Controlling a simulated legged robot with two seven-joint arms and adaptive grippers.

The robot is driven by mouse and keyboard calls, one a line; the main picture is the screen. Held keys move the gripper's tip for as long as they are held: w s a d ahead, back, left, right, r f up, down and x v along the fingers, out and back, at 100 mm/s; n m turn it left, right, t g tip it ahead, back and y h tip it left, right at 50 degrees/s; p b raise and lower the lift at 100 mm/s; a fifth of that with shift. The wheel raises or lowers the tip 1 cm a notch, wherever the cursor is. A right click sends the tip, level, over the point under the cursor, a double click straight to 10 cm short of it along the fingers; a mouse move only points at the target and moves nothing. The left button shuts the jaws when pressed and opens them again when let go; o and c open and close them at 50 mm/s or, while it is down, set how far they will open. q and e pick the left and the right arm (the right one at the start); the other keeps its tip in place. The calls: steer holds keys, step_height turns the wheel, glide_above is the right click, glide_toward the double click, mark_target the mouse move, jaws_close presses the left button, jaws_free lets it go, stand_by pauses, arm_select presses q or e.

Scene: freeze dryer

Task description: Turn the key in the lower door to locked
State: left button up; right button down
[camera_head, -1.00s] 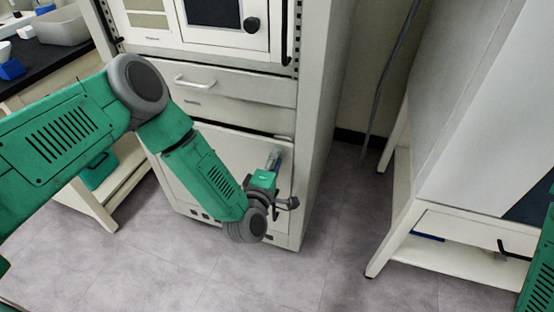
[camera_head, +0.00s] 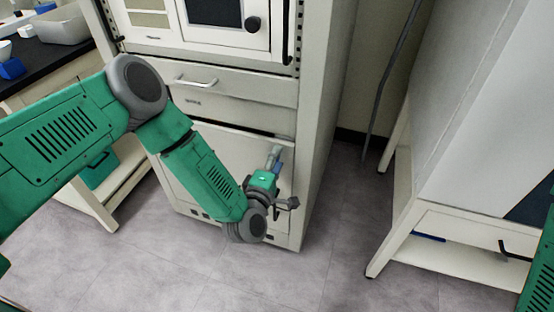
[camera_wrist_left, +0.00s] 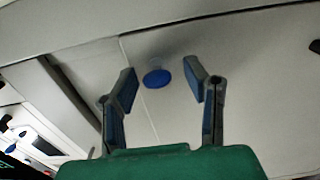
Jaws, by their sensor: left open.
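The lower door (camera_head: 222,147) is a shut pale panel low on the cabinet. My left gripper (camera_head: 275,157) is at its right side, close to the panel. In the left wrist view the key (camera_wrist_left: 157,79) shows as a round blue head on a pale round base on the door (camera_wrist_left: 255,70). The open fingers of my left gripper (camera_wrist_left: 163,78) stand to either side of the blue head, with gaps showing. I cannot tell whether the fingers reach past it in depth. The key is hidden in the head view. My right gripper is out of view.
A drawer (camera_head: 235,86) with a handle sits above the door. A pale bench (camera_head: 100,195) with a dark top stands at left. A large pale machine on a stand (camera_head: 460,255) is at right. The floor (camera_head: 310,275) in front is clear.

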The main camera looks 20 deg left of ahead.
arm_select(q)
steer(key=s, duration=1.2)
steer(key=shift+a, duration=0.2)
steer(key=shift+f, duration=0.1)
